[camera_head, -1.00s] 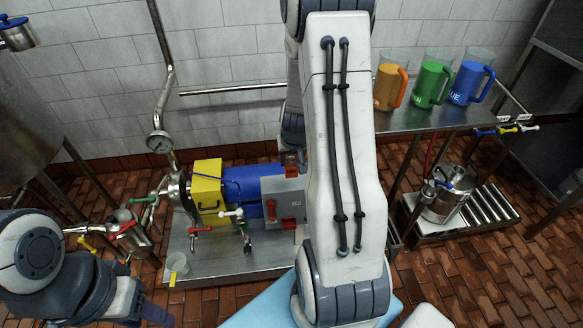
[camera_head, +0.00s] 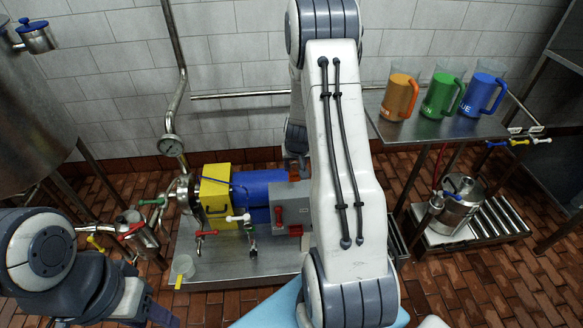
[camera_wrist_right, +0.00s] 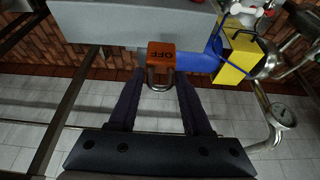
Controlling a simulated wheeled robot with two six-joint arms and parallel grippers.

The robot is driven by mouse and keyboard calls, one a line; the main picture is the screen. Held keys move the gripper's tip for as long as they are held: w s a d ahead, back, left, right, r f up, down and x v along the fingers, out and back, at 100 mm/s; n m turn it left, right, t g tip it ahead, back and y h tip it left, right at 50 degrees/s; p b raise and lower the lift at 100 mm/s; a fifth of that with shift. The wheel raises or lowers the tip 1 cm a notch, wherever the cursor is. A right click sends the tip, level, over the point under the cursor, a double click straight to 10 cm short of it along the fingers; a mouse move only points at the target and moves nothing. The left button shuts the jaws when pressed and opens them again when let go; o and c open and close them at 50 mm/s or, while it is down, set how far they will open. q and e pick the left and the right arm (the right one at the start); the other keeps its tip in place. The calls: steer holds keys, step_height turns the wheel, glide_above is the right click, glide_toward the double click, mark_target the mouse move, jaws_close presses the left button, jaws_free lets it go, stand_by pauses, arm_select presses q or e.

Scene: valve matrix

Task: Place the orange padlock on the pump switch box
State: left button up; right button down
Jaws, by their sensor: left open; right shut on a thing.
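The orange padlock (camera_wrist_right: 161,55), marked OFF, shows in the right wrist view with its metal shackle towards my wrist. My right gripper (camera_wrist_right: 161,76) is shut on it, one dark finger on each side. The grey pump switch box (camera_head: 292,196) sits in front of the blue pump motor (camera_head: 257,184) in the head view and carries a red switch. In the right wrist view the box (camera_wrist_right: 125,22) is just beyond the padlock; I cannot tell if they touch.
A yellow coupling cover (camera_head: 215,190) and valves with coloured handles stand left of the box. A steel pipe with a gauge (camera_head: 170,145) rises behind. Orange, green and blue jugs (camera_head: 440,95) stand on a steel shelf at right. A steel pot (camera_head: 457,205) is below.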

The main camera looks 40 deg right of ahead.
mark_target(292, 173)
steer(key=shift+w+a+f, duration=0.3)
steer(key=shift+w+f, duration=0.1)
steer(key=shift+w, duration=0.05)
steer(key=shift+f+b, duration=1.8)
steer(key=shift+f, duration=0.4)
steer(key=shift+c, duration=1.7)
jaws_free()
